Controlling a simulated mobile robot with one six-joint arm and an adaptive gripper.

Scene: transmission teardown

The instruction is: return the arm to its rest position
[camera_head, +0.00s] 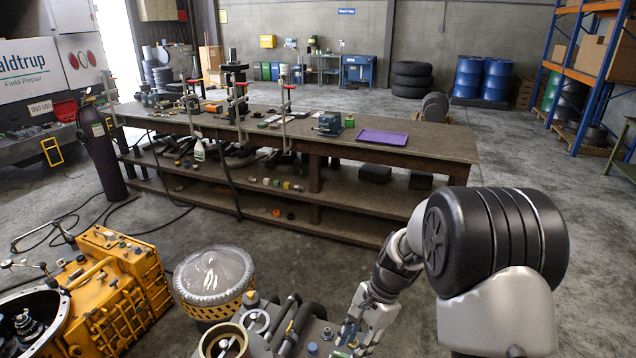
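My arm comes in from the right and bends down at the wrist. My gripper (346,338) is low at the bottom of the head view, over the right part of a cluttered grey surface (318,330) that holds pipes and small parts. Its fingers are small and overlap blue and yellow bits there, so I cannot tell whether they are open, shut or touching anything. No held object is clearly visible.
A yellow gearbox housing (117,272) lies at the lower left. A drum with a clear domed cover (214,278) stands beside the cluttered surface. A long workbench (430,143) with a purple tray (382,137) is beyond. Open floor (520,165) lies at the right.

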